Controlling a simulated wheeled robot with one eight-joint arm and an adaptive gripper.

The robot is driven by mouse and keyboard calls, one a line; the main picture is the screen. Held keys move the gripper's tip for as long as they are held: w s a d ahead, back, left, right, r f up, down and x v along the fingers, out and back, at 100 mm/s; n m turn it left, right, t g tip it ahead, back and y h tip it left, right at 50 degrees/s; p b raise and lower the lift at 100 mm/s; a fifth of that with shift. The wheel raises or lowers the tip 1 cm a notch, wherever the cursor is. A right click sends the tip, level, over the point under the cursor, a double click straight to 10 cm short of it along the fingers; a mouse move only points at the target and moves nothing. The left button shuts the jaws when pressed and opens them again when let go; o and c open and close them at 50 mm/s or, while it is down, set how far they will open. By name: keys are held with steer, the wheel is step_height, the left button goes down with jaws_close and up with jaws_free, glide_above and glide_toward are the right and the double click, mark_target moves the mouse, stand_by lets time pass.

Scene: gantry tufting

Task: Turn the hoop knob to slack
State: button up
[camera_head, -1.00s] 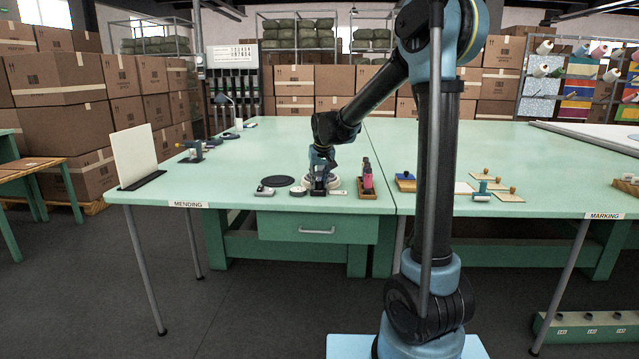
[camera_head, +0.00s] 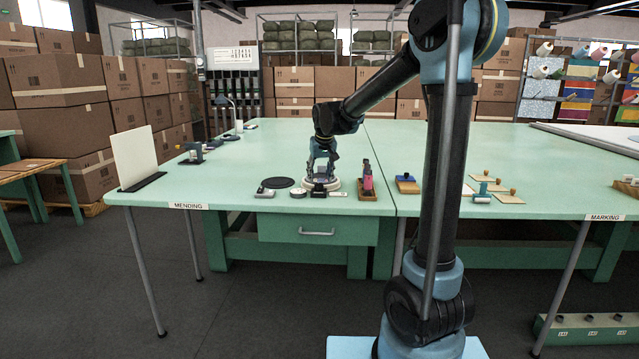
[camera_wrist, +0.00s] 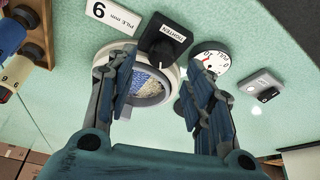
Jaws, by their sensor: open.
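The hoop is a pale ring around blue and tan cloth in the wrist view (camera_wrist: 150,85). In the head view the hoop (camera_head: 320,187) sits on the mending table. The black hoop knob (camera_wrist: 164,41), with a strip reading TIGHTEN, stands at the hoop's far rim in the wrist view. My gripper (camera_wrist: 158,72) is open and empty; its fingers reach over either side of the hoop, short of the knob in the picture. It also shows just above the hoop in the head view (camera_head: 321,168). The fingers hide parts of the hoop's sides.
A white dial (camera_wrist: 209,64) with a needle is right of the knob. A label reading PILE MM 9 (camera_wrist: 112,14) is left of it. A small grey device (camera_wrist: 262,90) lies farther right.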

steer(key=v, duration=0.8)
